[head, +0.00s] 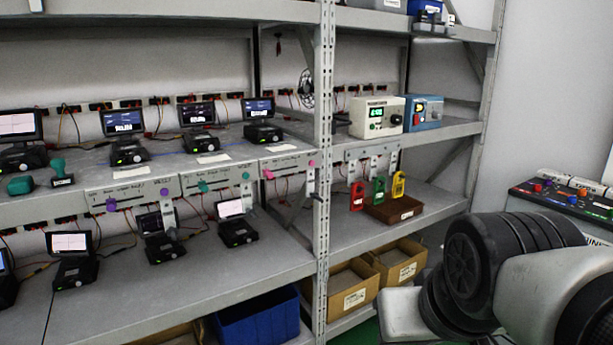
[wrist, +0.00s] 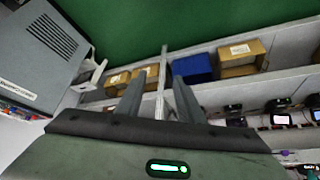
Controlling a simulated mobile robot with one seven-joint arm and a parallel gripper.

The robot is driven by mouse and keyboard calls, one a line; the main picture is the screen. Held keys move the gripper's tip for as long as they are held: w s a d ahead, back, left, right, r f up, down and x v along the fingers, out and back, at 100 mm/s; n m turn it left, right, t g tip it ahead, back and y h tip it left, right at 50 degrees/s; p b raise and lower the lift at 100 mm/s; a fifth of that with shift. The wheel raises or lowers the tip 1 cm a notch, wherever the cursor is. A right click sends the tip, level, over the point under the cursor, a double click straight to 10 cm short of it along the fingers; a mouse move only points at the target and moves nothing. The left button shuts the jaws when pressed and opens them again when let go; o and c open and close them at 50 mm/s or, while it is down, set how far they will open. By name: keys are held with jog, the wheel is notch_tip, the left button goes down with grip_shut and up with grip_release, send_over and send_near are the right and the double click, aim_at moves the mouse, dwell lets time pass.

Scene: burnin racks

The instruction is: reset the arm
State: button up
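My arm (head: 500,275) shows at the lower right of the head view, folded beside the shelf racks, with dark ribbed joints and pale links. My gripper is not clearly seen there. In the wrist view my gripper (wrist: 160,88) has its two dark fingers apart, with nothing between them but the distant rack post. A green light glows on the gripper body. The fingers touch nothing.
A metal rack (head: 324,150) with several small monitor devices fills the left and middle. Cardboard boxes (head: 352,287) and a blue bin (head: 258,318) sit low. A console (head: 565,197) stands at right, close to my arm. Green floor (wrist: 190,25) is open.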

notch_tip(320, 180, up, 23)
jog(key=s+p, duration=0.2)
jog(key=p, duration=2.1)
jog(key=shift+d+g+p, duration=0.2)
jog(key=shift+g+p, duration=0.1)
